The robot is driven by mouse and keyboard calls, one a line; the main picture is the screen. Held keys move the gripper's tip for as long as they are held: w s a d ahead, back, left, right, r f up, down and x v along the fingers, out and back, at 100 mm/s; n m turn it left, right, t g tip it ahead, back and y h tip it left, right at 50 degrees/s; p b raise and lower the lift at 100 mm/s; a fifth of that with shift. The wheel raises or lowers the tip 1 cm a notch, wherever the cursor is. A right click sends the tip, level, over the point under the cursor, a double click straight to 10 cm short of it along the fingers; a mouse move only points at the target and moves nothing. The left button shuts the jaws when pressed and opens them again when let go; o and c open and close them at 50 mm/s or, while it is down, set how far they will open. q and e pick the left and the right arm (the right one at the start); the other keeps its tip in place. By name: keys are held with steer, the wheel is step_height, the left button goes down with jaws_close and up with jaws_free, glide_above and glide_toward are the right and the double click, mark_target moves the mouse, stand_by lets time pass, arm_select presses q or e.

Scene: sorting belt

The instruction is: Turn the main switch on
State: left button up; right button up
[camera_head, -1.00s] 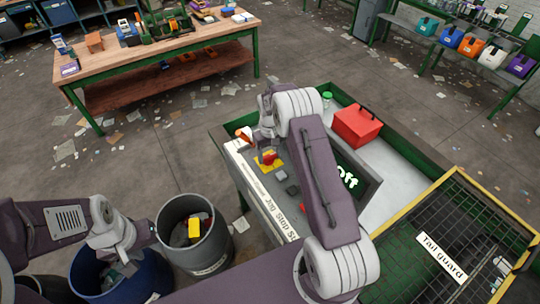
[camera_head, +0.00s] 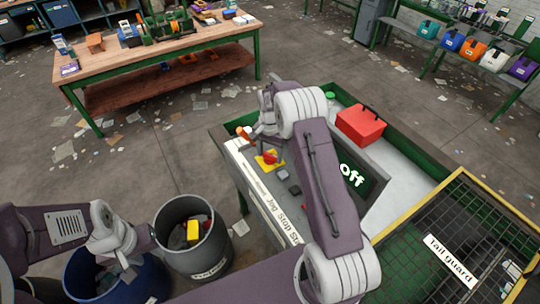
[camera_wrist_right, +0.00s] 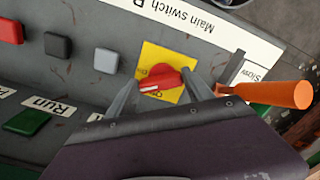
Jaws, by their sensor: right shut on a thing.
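The red main switch knob (camera_wrist_right: 163,80) sits on a yellow plate (camera_wrist_right: 152,57) on the grey control panel; it also shows in the head view (camera_head: 270,157). My right gripper (camera_wrist_right: 160,88) is over the panel, its two fingers on either side of the knob and shut on it. The printed label "Main switch" (camera_wrist_right: 200,27) runs along the panel edge. A display (camera_head: 353,174) on the console reads "Off". My left gripper (camera_head: 128,270) hangs over the blue bin (camera_head: 85,272); its fingers are too small to judge.
An orange handle (camera_wrist_right: 275,94) sticks out close beside my right gripper. Black, grey, red and green buttons (camera_wrist_right: 27,122) lie on the panel. A red box (camera_head: 360,126) stands behind the console. A yellow-framed tail guard (camera_head: 480,230) is at right; a grey bin (camera_head: 190,245) stands in front.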

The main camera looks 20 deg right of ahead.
mark_target(272, 154)
steer(key=m, duration=0.6)
steer(key=shift+w+b, duration=0.2)
steer(key=shift+b, duration=0.2)
steer(key=shift+m, duration=0.3)
steer(key=o, duration=1.4)
steer(key=shift+d, duration=0.1)
steer(key=shift+d+f, duration=0.15)
steer(key=shift+d, duration=0.15)
steer(key=shift+a, duration=0.1)
step_height(272, 154, up, 8)
steer(key=b, duration=0.2)
steer(key=shift+b, duration=0.35)
steer(key=shift+r, duration=0.55)
